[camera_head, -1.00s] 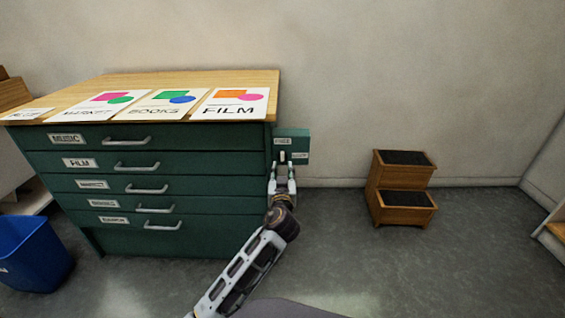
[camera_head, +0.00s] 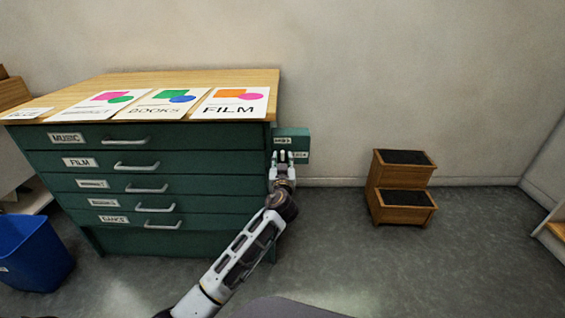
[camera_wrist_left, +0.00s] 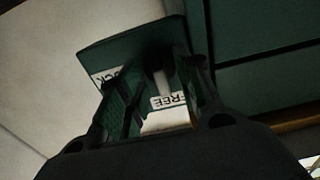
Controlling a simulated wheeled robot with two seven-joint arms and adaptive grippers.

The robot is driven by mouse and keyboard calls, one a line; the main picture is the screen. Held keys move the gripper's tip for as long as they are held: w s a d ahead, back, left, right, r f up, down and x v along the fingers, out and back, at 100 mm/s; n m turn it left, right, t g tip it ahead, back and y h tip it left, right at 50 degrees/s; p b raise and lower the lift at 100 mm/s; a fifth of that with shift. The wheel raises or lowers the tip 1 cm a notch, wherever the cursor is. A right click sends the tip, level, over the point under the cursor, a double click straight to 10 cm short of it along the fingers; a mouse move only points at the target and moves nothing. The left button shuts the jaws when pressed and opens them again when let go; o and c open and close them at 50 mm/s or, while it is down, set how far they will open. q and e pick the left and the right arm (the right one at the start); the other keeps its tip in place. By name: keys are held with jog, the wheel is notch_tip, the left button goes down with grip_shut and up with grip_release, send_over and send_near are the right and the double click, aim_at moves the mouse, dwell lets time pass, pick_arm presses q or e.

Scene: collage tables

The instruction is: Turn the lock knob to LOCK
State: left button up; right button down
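A green lock box (camera_head: 303,133) is mounted on the right side of the green drawer cabinet (camera_head: 190,240). It bears two white labels, one at its top and one at its right. In the left wrist view the labels read FREE (camera_wrist_left: 172,101) and, partly hidden, LOCK (camera_wrist_left: 105,78). The knob (camera_wrist_left: 163,72) shows there, dark with a pale part, between my fingers. My left gripper (camera_head: 282,156) is at the front of the box, its fingers apart on either side of the knob; contact cannot be made out. In the head view the gripper hides the knob. My right gripper is out of view.
Printed posters (camera_head: 232,103) lie on the wooden cabinet top. A blue bin (camera_head: 35,255) stands at the lower left. A wooden step stool (camera_head: 402,200) stands by the wall at right. The floor between cabinet and stool is clear.

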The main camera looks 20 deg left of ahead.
pick_arm(q)
grip_shut()
